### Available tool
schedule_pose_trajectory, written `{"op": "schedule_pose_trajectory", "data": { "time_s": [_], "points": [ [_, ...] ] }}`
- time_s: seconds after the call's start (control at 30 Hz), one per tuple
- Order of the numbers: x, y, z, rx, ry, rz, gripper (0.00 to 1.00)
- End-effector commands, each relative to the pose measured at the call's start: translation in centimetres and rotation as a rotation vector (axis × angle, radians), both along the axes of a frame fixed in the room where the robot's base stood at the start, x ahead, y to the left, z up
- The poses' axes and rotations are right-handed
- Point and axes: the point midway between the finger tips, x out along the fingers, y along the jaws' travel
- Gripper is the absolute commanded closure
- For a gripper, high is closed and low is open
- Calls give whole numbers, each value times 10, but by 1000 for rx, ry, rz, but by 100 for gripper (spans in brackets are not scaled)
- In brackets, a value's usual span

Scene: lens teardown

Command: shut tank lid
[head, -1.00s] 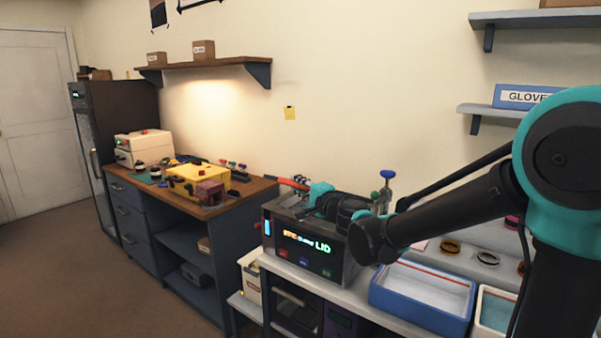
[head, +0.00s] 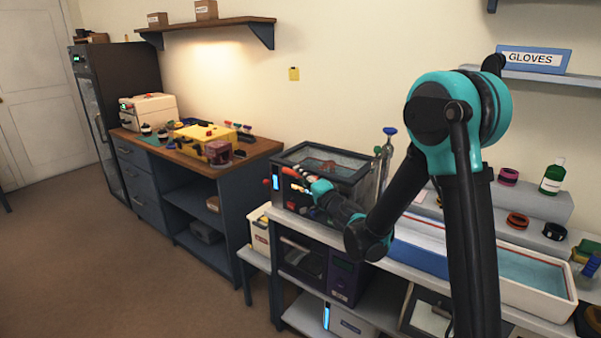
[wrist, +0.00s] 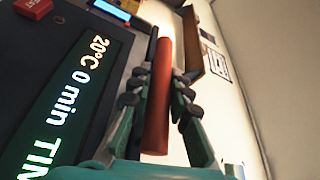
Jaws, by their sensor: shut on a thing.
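The tank (head: 352,172) is a dark box with a display front and stands on the grey bench. Its top shows a dark frame around a greyish, see-through-looking panel with a reddish patch. I cannot tell whether the lid lies fully flat. A red-orange bar handle (wrist: 157,128) runs between my fingers in the wrist view. My gripper (wrist: 160,88) is shut on this handle, with fingers on both sides. In the head view my gripper (head: 308,183) is at the tank's upper front edge and hides much of the display. The display (wrist: 75,95) reads "20°C 0 min" in the wrist view.
A wooden workbench (head: 262,148) holds a yellow case (head: 190,139). The floor at left is clear.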

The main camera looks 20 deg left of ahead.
Motion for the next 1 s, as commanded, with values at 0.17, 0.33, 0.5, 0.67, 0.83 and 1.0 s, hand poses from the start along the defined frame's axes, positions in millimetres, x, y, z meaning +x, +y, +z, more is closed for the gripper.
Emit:
{"op": "schedule_pose_trajectory", "data": {
  "time_s": [0.17,0.33,0.5,0.67,0.83,1.0],
  "points": [
    [-3,3,-4,-4,-5,10,100],
    [-3,3,-5,-6,-5,7,100],
    [-3,2,-5,-8,-6,6,81],
    [-2,1,-5,-7,-4,4,73],
    [-1,0,-4,-5,-3,2,73],
    [-12,-13,-6,-4,-3,0,73]
  ]
}}
